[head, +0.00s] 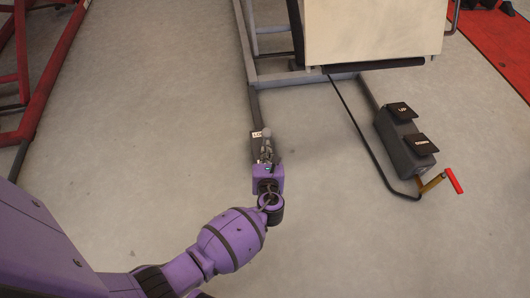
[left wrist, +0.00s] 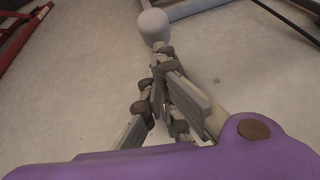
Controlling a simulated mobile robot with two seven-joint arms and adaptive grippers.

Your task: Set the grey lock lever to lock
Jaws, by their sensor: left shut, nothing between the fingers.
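The grey lock lever shows as a pale round knob (left wrist: 153,25) just beyond my fingertips in the left wrist view. In the head view the knob (head: 267,131) is small and sits at the tip of my left gripper (head: 266,148). The lever's shaft is mostly hidden behind the fingers. My left gripper, also in the left wrist view (left wrist: 160,60), is shut and empty, with its fingertips close to the knob; I cannot tell whether they touch. A small pale label (head: 257,134) is beside the gripper; its text is too small to read. My right gripper is not in view.
A cream lift body (head: 372,30) on a grey frame stands at the top. A dark pedal box (head: 398,145) with UP and DOWN pedals and a red-handled lever (head: 453,181) are at right. A black hose runs to it. A red frame (head: 40,100) stands left. Floor between is clear.

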